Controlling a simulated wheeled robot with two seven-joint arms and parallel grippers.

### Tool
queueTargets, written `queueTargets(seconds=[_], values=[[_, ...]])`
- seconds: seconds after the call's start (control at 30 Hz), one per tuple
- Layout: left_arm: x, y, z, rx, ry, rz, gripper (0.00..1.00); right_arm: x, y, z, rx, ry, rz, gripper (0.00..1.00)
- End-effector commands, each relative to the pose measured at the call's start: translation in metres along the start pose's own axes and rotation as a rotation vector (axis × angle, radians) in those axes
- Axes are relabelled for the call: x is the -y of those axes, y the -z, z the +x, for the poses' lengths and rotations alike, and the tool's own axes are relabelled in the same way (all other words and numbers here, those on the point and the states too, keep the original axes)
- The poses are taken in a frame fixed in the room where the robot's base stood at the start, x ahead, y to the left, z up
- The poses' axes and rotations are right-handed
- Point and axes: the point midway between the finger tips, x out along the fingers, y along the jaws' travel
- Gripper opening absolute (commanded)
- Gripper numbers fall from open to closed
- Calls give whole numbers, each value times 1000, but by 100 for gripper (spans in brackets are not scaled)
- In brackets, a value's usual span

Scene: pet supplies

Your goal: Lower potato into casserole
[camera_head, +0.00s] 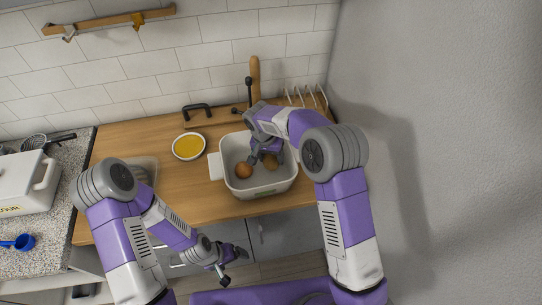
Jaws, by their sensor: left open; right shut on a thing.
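The casserole (284,186) is a white, deep, rectangular dish with a side handle, standing on the wooden counter. One round brown potato (243,171) lies inside it at the left. My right gripper (264,158) reaches down into the casserole and is shut on a second brown potato (271,162), near the right side of the dish. The arm hides part of this potato, and I cannot tell whether it touches the bottom. My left gripper (234,267) is open and empty, low in front of the counter and away from the casserole.
A bowl of yellow contents (188,147) stands left of the casserole. A wire rack (312,97) and a wooden-handled item (255,72) are behind it. A white flour box (22,184) and a blue scoop (22,242) sit on the granite counter at left. The wooden counter (192,197) has free room left of the casserole.

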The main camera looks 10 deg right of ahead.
Motion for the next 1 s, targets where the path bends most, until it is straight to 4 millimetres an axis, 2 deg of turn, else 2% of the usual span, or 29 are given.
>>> queueTargets(seconds=[1.0], values=[[4, 0, 11, 0, 0, 0, 91, 2, -2, 15, 0, 0, 0, 25]])
